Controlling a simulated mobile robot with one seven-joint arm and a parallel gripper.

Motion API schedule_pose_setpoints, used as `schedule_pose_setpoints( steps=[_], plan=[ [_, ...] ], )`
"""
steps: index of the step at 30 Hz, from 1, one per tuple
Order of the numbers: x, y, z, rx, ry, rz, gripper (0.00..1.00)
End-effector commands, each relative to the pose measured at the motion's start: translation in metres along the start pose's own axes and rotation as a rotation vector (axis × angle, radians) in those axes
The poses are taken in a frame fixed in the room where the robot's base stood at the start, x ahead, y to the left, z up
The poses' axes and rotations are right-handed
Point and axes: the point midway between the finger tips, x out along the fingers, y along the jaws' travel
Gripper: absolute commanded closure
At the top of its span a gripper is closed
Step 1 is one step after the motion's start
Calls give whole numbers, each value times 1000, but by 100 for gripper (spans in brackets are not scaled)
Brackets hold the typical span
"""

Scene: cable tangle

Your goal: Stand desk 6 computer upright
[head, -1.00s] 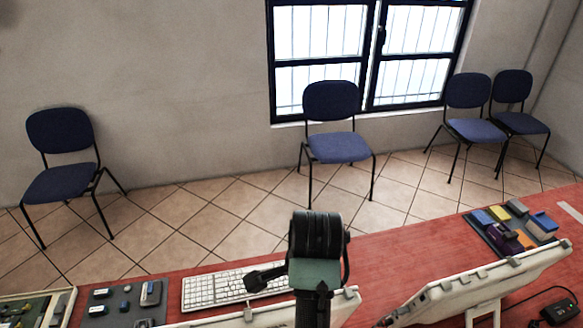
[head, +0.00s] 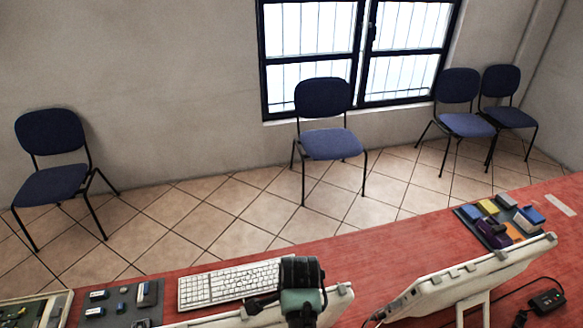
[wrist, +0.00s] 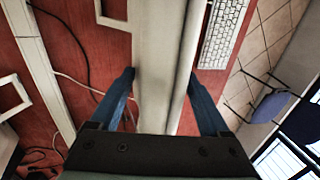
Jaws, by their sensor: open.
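A pale computer monitor (head: 335,301) is at the bottom middle of the head view, seen along its upper edge and partly hidden by my arm. In the wrist view a pale computer panel (wrist: 158,60) runs edge-on between the two blue fingers of my gripper (wrist: 161,76). The fingers are open, one on each side of it; I cannot tell whether either touches it. A second pale computer (head: 455,283) stands tilted on the red desk to the right. No label shows which is desk 6's computer.
A white keyboard (head: 228,284) lies on the red desk (head: 400,245) behind the monitor. Dark trays of small parts lie at left (head: 118,303) and right (head: 500,222). A black adapter (head: 547,302) with cable is at right. Blue chairs stand beyond the desk.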

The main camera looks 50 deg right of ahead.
Motion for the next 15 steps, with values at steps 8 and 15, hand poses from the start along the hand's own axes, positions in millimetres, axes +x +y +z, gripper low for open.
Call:
schedule_pose_setpoints(
  steps=[8, 15],
  plan=[
    [0, 0, 0, 0, 0, -1, 42],
    [-1, 0, 0, 0, 0, -1, 85]
  ],
)
